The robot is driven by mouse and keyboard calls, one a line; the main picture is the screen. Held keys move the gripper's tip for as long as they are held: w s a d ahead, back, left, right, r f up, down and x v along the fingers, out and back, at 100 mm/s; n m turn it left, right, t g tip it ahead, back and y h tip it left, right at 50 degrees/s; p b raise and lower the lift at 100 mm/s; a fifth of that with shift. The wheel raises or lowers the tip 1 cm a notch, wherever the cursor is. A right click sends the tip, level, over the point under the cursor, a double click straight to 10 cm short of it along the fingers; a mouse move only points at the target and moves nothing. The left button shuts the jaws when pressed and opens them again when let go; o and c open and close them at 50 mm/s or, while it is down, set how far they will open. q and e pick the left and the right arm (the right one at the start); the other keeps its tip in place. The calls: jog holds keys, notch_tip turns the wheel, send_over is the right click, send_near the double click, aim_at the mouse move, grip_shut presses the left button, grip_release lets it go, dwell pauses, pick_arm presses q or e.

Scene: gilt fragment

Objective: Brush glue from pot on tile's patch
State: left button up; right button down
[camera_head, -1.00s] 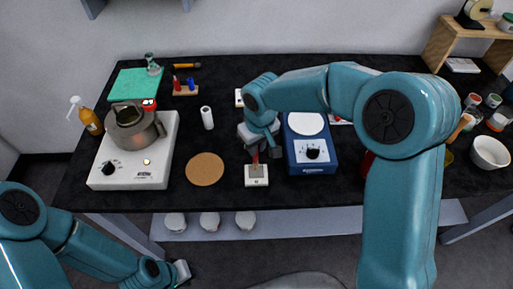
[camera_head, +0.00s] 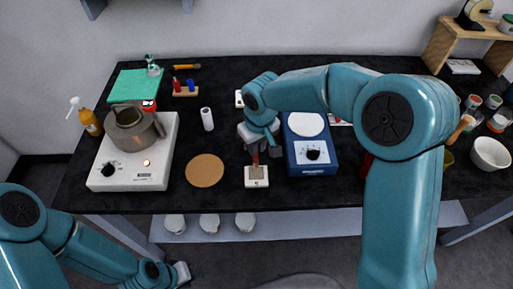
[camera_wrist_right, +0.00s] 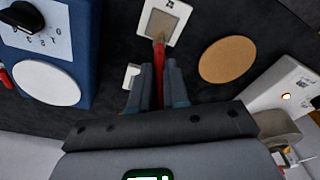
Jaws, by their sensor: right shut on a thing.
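The white tile (camera_head: 248,184) lies flat near the table's front edge. Its square brownish patch (camera_head: 257,174) faces up; the patch also shows in the right wrist view (camera_wrist_right: 161,24). My right gripper (camera_head: 256,149) is shut on a brush (camera_wrist_right: 159,56) with a red handle, above the tile. The brush tip is at the patch's edge and seems to touch it. The grey pot (camera_head: 130,138) stands on a white hotplate (camera_head: 130,180) at the left; its contents cannot be made out. My left gripper (camera_head: 182,272) is low, in front of the table; its jaws are unclear.
A blue device with a white round plate (camera_head: 311,169) stands right of the tile. A round cork mat (camera_head: 205,171) lies to its left. A white roll (camera_head: 207,118) stands behind the mat. A white bowl (camera_head: 489,153) is far right. The tabletop around the mat is clear.

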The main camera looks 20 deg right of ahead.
jog(key=shift+s+a+b, duration=0.2)
jog(key=shift+s+b, duration=0.35)
jog(key=shift+s, duration=0.15)
jog(key=shift+s+a+b, duration=0.2)
jog(key=shift+s+b, duration=0.3)
jog(key=shift+s, duration=0.15)
dwell(0.3)
jog(key=shift+r+p, duration=2.1)
jog(key=shift+r, duration=0.9)
